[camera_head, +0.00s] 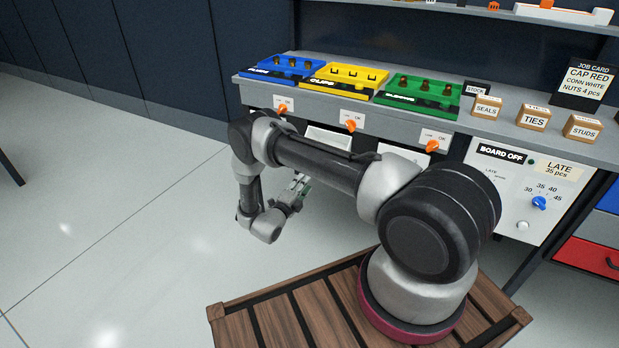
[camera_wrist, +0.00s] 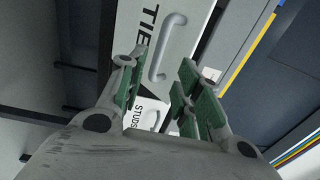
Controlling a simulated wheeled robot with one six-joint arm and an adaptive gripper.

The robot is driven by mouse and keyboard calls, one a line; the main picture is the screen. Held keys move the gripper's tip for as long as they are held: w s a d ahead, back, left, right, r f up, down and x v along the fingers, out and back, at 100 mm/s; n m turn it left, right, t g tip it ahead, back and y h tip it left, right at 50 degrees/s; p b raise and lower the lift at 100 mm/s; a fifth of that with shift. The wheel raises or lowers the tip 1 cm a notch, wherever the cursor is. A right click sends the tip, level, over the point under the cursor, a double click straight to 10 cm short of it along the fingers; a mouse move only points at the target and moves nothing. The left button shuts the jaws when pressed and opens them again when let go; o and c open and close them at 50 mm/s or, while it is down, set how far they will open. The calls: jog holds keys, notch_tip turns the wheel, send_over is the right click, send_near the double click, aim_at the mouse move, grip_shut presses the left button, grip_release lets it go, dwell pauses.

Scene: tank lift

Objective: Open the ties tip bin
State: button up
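In the wrist view, the ties tip bin (camera_wrist: 190,22) shows a pale front with black letters "TIE", the rest of the word cut off or hidden. Its grey bar handle (camera_wrist: 157,62) appears between my finger tips in the picture. My gripper (camera_wrist: 164,60) is open, with green-padded fingers apart and nothing held. I cannot tell how far the handle is from the fingers, and I see no clear contact. In the head view my gripper (camera_head: 299,186) is low in front of the bench, partly hidden by my arm.
A bin front marked "STUDS" (camera_wrist: 150,113) lies beside the ties bin, partly behind my fingers. The bench (camera_head: 240,82) carries blue, yellow and green trays and small boxes, including a TIES box (camera_head: 533,117). Orange switches (camera_head: 432,146) line its front edge.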

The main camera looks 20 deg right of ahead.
jog(key=shift+v, duration=1.7)
